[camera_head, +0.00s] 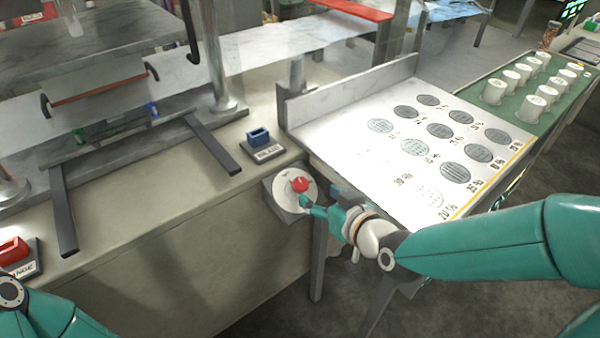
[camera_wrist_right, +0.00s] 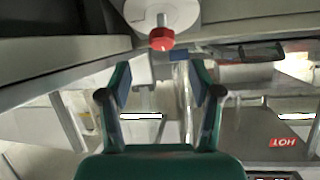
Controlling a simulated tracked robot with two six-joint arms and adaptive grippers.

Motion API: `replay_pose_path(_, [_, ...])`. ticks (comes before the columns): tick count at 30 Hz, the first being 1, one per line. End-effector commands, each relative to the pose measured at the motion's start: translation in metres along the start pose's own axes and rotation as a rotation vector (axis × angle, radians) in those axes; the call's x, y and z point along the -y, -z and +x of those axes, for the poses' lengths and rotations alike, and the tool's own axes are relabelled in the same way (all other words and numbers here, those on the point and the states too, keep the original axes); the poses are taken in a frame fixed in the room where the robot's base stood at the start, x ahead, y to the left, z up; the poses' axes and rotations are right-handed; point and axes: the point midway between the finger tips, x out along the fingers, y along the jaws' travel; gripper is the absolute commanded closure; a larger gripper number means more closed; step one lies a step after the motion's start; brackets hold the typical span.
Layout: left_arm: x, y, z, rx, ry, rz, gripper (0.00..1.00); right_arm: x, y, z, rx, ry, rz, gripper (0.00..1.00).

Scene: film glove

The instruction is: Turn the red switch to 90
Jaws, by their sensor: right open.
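The red switch (camera_head: 300,185) is a small round knob at the centre of a pale round dial (camera_head: 285,190) on the front of the grey counter. My right gripper (camera_head: 316,202) is just to the lower right of the knob in the head view. In the right wrist view my right gripper (camera_wrist_right: 160,82) is open and empty, and the red switch (camera_wrist_right: 161,40) lies beyond the fingertips, above the gap between them. I cannot read any scale on the dial. Only part of my left arm shows at the lower left; its gripper is out of view.
A blue switch (camera_head: 259,137) on a labelled block stands on the counter above the dial. Another red switch (camera_head: 13,250) is at the far left. A sloped white panel (camera_head: 345,150) with printed discs lies to the right. A green tray (camera_head: 520,122) holds several white cups.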

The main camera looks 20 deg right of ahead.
Motion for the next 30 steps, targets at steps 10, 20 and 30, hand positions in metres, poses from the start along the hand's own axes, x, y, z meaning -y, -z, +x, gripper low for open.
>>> replay_pose_path(10, [-0.009, -0.001, -0.023, 0.001, 0.000, 0.000, 0.40, 0.003, -0.002, 0.050, 0.001, 0.010, 0.006, 0.36])
replay_pose_path(20, [-0.009, 0.000, -0.026, 0.001, 0.000, 0.000, 0.40, 0.002, -0.001, 0.090, -0.002, 0.008, 0.006, 0.36])
replay_pose_path(30, [-0.010, 0.000, -0.026, 0.001, 0.000, 0.000, 0.40, 0.002, -0.002, 0.094, -0.002, 0.008, 0.006, 0.36])
